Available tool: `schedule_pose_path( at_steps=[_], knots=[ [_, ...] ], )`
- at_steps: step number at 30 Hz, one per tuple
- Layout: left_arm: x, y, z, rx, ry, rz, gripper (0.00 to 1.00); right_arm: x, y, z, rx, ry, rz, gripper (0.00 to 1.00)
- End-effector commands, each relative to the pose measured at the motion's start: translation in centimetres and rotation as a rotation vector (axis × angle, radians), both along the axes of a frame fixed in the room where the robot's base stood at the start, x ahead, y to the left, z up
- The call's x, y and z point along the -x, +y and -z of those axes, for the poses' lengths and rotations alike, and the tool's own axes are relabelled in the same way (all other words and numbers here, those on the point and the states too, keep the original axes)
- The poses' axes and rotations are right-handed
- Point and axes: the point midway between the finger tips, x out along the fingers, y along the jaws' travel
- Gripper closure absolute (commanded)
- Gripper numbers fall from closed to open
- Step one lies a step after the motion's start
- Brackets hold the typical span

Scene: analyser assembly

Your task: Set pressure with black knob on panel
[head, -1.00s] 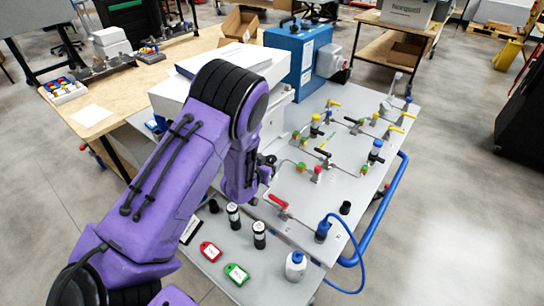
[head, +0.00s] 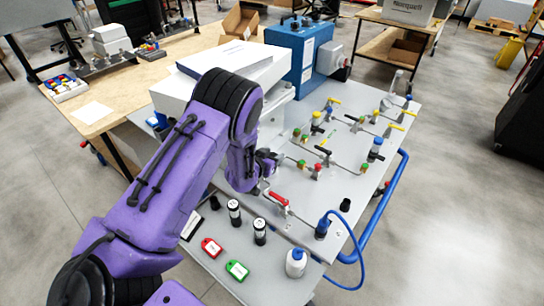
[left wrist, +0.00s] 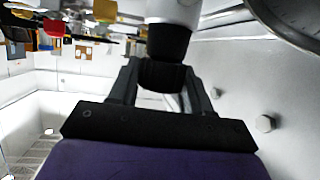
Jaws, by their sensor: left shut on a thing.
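The black knob (left wrist: 168,42) is at the top middle of the left wrist view, on a pale round stem or housing. My left gripper (left wrist: 164,75) is shut on it, with one dark finger on each side. In the head view my left gripper (head: 265,164) is at the left edge of the grey panel (head: 330,185), next to the white housing. The knob cannot be made out there, behind my purple arm. A round gauge (left wrist: 296,18) shows in part at the upper right of the wrist view. My right gripper is not in view.
Several coloured valves and thin pipes stand on the panel, including a red-handled valve (head: 279,199). A blue box (head: 298,55) stands behind.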

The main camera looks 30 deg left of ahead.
Motion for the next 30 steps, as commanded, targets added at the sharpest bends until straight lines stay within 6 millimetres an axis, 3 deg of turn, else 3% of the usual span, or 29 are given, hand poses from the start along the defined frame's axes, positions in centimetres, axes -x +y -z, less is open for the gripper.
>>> schedule_pose_path(
  at_steps=[6,17,18,19,30],
  knots=[
    [-0.1,0.03,-0.06,0.0,-0.004,0.137,0.82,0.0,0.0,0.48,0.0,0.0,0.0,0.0],
    [-0.03,-0.04,-0.1,0.001,-0.002,0.162,0.82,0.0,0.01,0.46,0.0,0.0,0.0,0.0],
    [-0.03,-0.04,-0.1,0.001,-0.002,0.161,0.38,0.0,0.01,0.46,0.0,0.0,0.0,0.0],
    [-0.02,-0.04,-0.09,0.001,-0.002,0.161,0.31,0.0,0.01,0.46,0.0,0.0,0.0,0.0],
    [-0.06,-0.06,-0.61,0.0,-0.004,0.161,0.31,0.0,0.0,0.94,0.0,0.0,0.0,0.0]
  ],
)
